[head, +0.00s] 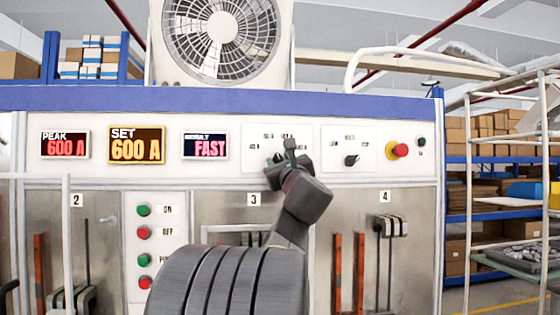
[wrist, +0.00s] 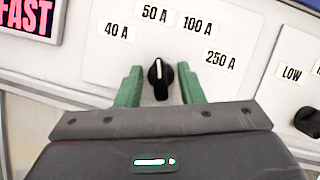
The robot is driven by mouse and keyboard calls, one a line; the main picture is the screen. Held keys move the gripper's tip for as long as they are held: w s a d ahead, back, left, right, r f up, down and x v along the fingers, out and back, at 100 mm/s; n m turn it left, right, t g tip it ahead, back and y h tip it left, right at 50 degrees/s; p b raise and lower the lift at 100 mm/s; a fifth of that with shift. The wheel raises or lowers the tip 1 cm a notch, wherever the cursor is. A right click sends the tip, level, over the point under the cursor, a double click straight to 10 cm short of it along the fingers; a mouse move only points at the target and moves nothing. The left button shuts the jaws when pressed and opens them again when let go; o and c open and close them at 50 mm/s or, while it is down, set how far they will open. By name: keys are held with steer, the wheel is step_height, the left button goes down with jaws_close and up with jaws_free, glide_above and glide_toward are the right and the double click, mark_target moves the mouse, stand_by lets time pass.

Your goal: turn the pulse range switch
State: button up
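The pulse range switch (wrist: 160,80) is a black rotary knob on a white plate, with labels 40 A, 50 A, 100 A and 250 A around it. Its white mark points up, nearest the 50 A label. My gripper (wrist: 160,72) is open, with one green finger on each side of the knob and a visible gap on both sides. In the head view my gripper (head: 284,157) is at the panel's upper strip and hides the knob.
To the right is a second black knob (head: 351,160), with a LOW label in the wrist view. Further right is a red emergency button (head: 399,150). Displays on the left read PEAK 600 A (head: 65,146), SET 600 A (head: 136,146) and FAST (head: 206,146).

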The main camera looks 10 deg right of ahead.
steer(key=shift+c, duration=0.2)
jaws_close()
